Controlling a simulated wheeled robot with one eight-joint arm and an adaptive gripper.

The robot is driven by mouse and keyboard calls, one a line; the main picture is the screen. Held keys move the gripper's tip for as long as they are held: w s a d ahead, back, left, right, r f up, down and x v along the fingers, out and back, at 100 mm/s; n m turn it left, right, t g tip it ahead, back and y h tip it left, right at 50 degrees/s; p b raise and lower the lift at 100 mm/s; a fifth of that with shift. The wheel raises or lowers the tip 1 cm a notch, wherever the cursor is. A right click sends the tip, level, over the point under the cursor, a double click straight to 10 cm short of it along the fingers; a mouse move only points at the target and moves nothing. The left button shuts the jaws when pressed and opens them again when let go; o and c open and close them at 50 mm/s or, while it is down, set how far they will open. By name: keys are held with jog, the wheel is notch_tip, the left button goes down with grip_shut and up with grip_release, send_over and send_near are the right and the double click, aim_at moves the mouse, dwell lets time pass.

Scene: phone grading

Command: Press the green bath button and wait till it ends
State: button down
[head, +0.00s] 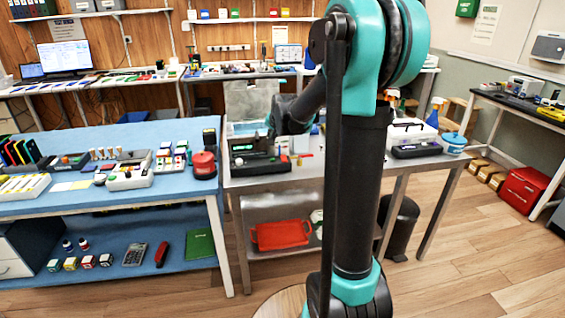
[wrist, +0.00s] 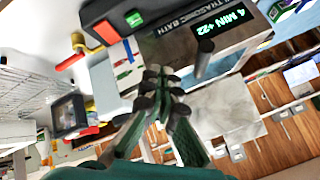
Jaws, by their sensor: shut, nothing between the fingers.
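The ultrasonic bath (head: 256,163) is a dark box with a lit green display, on the metal table in the head view. In the wrist view its front (wrist: 175,47) shows tilted at the top, with part of its lettering. Its lit display (wrist: 219,22) appears to read "4 MIN +22". A green button (wrist: 134,18) shows on a dark housing at the upper left. My gripper (wrist: 160,78) is shut and empty, with its fingertips below the button in the picture. I cannot tell whether they touch anything. My arm hides part of the table in the head view.
A blue table (head: 90,205) with several phones, tools and a red canister (head: 204,165) stands left of the metal table. A white box (head: 412,132), a blue-lidded tub (head: 454,144) and spray bottles stand at the metal table's right. A red bin (head: 280,234) is on the shelf below.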

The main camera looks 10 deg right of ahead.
aim_at(273, 159)
jog(key=shift+w+d+r, duration=0.15)
jog(key=shift+w+r, duration=0.05)
jog(key=shift+w, duration=0.3)
jog(key=shift+w+d+r, duration=0.15)
jog(key=shift+w, duration=0.35)
jog(key=shift+f, duration=4.4)
jog(key=shift+f, duration=0.1)
jog(key=shift+f, duration=0.3)
jog(key=shift+f, duration=0.45)
jog(key=shift+r, duration=0.85)
